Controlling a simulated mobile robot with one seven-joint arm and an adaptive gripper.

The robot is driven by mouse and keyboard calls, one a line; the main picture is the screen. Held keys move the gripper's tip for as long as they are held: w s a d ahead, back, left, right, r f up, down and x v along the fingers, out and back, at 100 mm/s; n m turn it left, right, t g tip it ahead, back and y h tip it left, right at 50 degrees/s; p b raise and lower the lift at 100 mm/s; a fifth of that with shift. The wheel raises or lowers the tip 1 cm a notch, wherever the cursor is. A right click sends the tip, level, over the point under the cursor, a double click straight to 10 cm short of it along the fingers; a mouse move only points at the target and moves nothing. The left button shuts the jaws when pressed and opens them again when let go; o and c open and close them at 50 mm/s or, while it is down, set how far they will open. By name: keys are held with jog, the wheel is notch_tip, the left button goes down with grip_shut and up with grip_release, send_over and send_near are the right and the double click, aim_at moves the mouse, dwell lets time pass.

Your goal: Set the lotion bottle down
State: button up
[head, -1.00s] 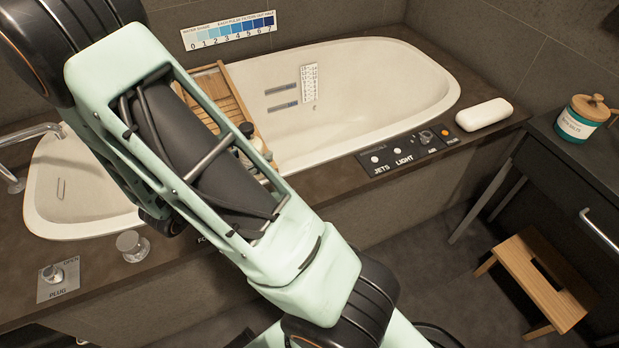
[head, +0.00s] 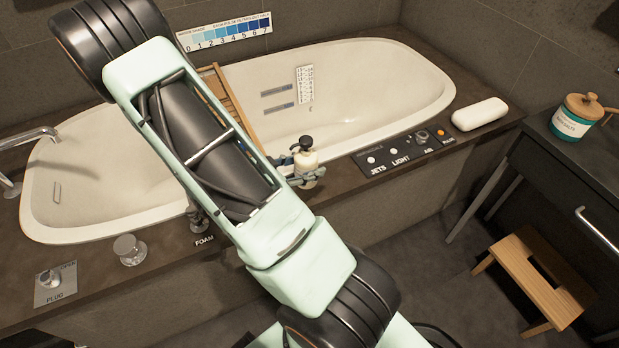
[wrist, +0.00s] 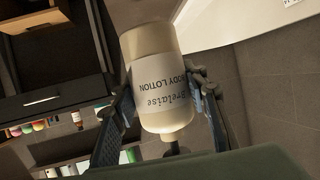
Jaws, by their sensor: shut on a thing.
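The lotion bottle (head: 306,158) is cream-coloured with a black pump top. In the head view it stands upright over the near deck of the bathtub, left of the control panel.
The tub deck (head: 335,181) is dark stone. The control panel (head: 405,150) and a white bar (head: 480,114) lie to the right. A wooden tray (head: 233,98) spans the tub, partly hidden by my arm. A wooden stool (head: 535,275) stands on the floor.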

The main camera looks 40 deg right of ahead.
jog(key=d+f, duration=0.1)
jog(key=w+d+f, duration=0.1)
jog(key=shift+w+f+b, duration=0.2)
jog(key=shift+f+b, duration=0.2)
jog(key=shift+w+d+f+b, duration=0.1)
jog(key=shift+f+b, duration=0.15)
jog(key=shift+f, duration=0.6)
jog(key=shift+w+d+f+b, duration=0.1)
jog(key=shift+f+b, duration=0.15)
jog(key=shift+f, duration=0.6)
jog(key=shift+f, duration=0.15)
jog(key=o, duration=1.4)
jog(key=shift+o, duration=0.2)
jog(key=shift+r, duration=0.2)
jog(key=p+v, duration=0.2)
jog(key=v, duration=1)
jog(key=shift+p, duration=0.35)
jog(key=shift+s+a+f, duration=0.1)
jog(key=shift+f, duration=0.05)
